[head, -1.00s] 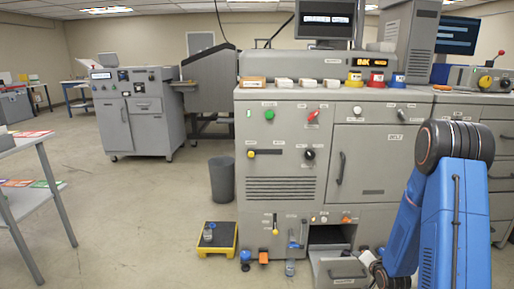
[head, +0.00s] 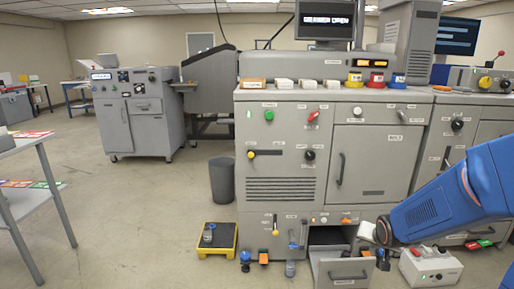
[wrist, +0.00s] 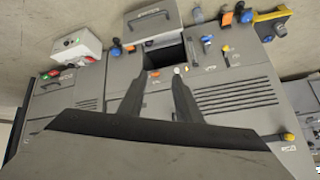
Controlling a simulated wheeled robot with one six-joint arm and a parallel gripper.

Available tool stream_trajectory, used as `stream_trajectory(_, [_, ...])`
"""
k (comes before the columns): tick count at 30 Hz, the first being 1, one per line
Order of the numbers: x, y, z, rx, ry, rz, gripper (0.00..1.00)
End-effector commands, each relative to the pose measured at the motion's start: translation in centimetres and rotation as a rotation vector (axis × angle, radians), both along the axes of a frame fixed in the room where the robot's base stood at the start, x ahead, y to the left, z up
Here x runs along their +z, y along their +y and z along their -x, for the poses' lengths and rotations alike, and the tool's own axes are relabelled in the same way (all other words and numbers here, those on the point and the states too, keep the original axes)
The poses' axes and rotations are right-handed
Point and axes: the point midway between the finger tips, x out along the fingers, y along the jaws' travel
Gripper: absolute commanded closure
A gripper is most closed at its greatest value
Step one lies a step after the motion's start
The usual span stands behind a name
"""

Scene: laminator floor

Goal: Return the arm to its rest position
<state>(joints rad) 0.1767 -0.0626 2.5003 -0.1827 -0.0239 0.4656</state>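My blue arm (head: 435,209) reaches in from the right edge of the head view, low in front of the grey machine. Its dark wrist end is near the open bottom drawer (head: 341,271). The fingertips are hard to make out in the head view. In the wrist view my gripper (wrist: 158,76) shows two dark fingers standing apart with nothing between them. Behind them are the machine's grey front and the open drawer (wrist: 151,20).
A white control box (head: 431,266) with a red button sits on the floor right of the drawer. A yellow-edged platform (head: 217,240) and a grey bin (head: 221,180) stand left of the machine (head: 285,150). The floor further left is clear up to a table (head: 40,165).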

Motion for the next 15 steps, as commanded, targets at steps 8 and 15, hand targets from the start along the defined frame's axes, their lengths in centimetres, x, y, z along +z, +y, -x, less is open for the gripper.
stream_trajectory(8, [4.8, 2.4, 6.2, 0.075, 0.080, 0.058, 0.69])
stream_trajectory(15, [7.8, 4.5, 12.3, 0.153, 0.153, 0.092, 0.69])
